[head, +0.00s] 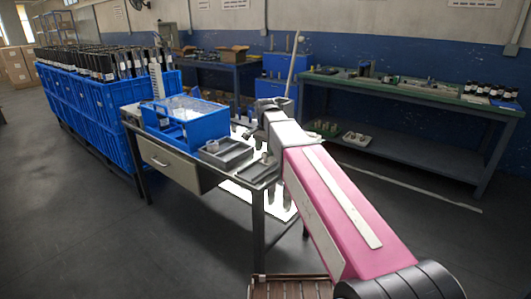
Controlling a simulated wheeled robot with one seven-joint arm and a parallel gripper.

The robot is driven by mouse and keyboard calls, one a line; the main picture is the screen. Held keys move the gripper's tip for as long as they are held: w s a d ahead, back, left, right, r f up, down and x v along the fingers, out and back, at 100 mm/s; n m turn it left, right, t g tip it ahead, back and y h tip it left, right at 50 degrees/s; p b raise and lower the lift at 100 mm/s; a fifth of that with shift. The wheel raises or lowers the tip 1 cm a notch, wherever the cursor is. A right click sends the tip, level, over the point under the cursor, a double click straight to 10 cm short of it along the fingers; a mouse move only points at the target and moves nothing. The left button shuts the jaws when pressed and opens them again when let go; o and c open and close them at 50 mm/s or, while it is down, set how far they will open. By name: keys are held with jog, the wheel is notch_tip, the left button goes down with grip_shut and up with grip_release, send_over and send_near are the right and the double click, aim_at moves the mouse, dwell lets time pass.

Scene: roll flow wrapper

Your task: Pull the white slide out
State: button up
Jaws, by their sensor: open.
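A bright white flat panel (238,192) shows low beneath the table, partly hidden behind a table leg and my arm. I take it as the white slide, but cannot tell how it is mounted. My gripper (256,126) is at the far end of my pink arm, above the table's right end and apart from the white panel. It is open; nothing shows between its fingers, which are small and partly hidden.
A blue crate (183,130) and grey trays (226,155) stand on the table. Large blue bins (95,112) holding several dark rolls stand at the left. A green-topped bench (420,92) is at the back right. The floor in the left foreground is clear.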

jog(key=shift+f, duration=0.8)
grip_shut()
jog(key=s+a, duration=0.4)
jog(key=s, duration=0.1)
jog(key=s+a, duration=0.2)
jog(key=s, duration=0.1)
jog(key=shift+a, duration=0.1)
jog(key=shift+s, duration=0.1)
grip_release()
jog(key=shift+a, duration=0.1)
